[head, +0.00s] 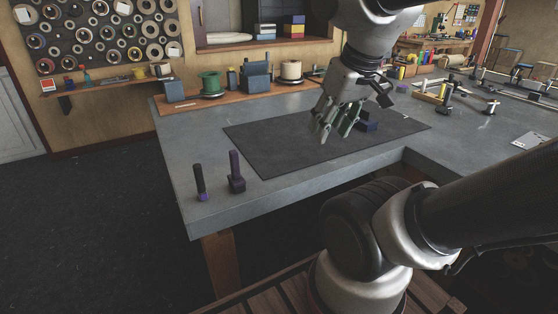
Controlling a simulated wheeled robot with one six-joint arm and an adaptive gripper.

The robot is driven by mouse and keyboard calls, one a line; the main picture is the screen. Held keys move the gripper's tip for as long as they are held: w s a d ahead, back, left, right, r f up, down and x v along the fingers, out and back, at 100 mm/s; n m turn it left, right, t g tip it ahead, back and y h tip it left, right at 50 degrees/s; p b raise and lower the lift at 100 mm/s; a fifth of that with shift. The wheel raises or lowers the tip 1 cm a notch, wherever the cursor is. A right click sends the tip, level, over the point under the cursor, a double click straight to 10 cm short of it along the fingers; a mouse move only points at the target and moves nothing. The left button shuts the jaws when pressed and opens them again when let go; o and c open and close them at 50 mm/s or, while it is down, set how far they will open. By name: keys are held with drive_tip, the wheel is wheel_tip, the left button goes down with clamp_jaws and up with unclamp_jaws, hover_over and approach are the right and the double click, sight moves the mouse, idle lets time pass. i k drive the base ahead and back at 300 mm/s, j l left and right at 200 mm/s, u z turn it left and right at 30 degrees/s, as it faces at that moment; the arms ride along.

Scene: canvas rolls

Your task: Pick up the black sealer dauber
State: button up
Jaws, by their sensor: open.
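My gripper (331,131) is open and empty, pointing down above the dark mat on the grey workbench. A slim upright black tool with a purple lower end (200,183) stands near the bench's front left corner. Beside it on the right stands a dark purplish handle on a block-like base (236,173). One of these may be the black sealer dauber; I cannot tell which from their look. Both stand well to the left of my gripper and apart from it. A dark blue block-like item (367,122) lies on the mat just right of my gripper, partly hidden by it.
The dark mat (275,150) is mostly clear on the grey bench (185,135). A green spool (211,83), a blue-grey machine (256,76) and a cream spool (291,71) line the back edge. Several tools (445,98) lie on the right side.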

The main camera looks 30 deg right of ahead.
sight(203, 194)
drive_tip(key=j+z, duration=0.25)
drive_tip(key=j, duration=0.3)
drive_tip(key=j+z, duration=0.2)
drive_tip(key=j, duration=0.35)
drive_tip(key=j+z, duration=0.25)
drive_tip(key=j, duration=0.3)
drive_tip(key=k+j+z, duration=0.2)
drive_tip(key=j, duration=0.35)
drive_tip(key=k+j+z, duration=0.3)
drive_tip(key=k+j, duration=0.05)
drive_tip(key=k, duration=0.05)
